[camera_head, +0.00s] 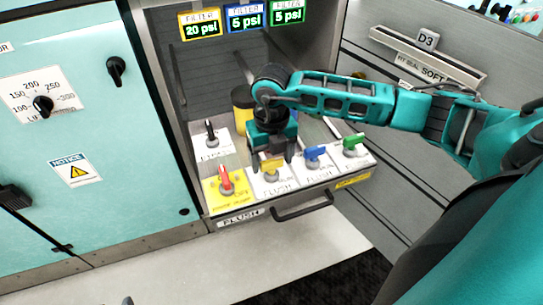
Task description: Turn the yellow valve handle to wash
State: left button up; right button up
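The yellow valve handle (271,166) stands on a white panel labelled FLUSH, in the front row of the pulled-out drawer. My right gripper (272,158) points down directly over this handle, with its fingers at either side of it. The fingertips are dark and partly merge with the handle, so I cannot tell whether they touch it or how far they are closed. The label for wash is not readable here.
A red handle (226,178) on a yellow panel is to the left; blue (315,153) and green (353,141) handles are to the right. A black switch (211,132) stands behind. The drawer's dark pull bar (302,208) sticks out in front. Cabinet doors flank the drawer.

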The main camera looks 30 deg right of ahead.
jog(key=c, duration=0.8)
